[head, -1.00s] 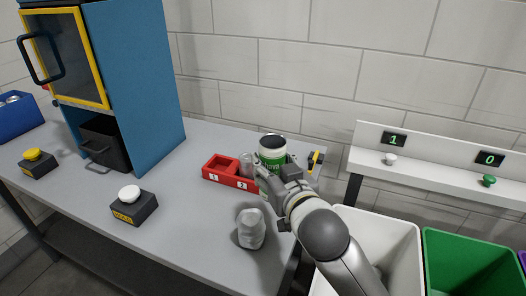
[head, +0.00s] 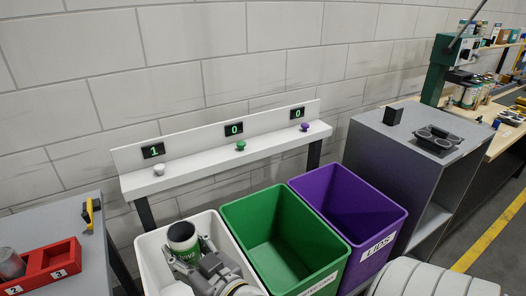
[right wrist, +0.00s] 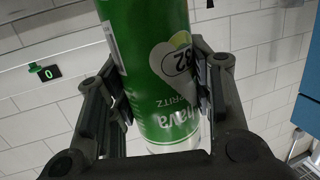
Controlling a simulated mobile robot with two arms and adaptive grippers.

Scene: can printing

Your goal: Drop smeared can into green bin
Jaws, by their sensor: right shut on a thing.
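A green and white can (head: 182,236) with a dark open top is held upright by my right gripper (head: 188,256). In the head view the can shows over the white bin (head: 148,250), to the left of the green bin. In the right wrist view the fingers (right wrist: 165,95) are closed on both sides of the can (right wrist: 160,60), which has white lettering; no clear smear shows on the side in view. The green bin (head: 300,258) stands between the white and purple bins, and its visible inside is empty. My left gripper is not in view.
A purple bin (head: 383,216) stands right of the green one. A shelf (head: 205,172) with white, green and purple buttons and counters runs behind the bins. A red numbered holder (head: 68,254) sits on the table at left. A grey cabinet (head: 395,145) stands at right.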

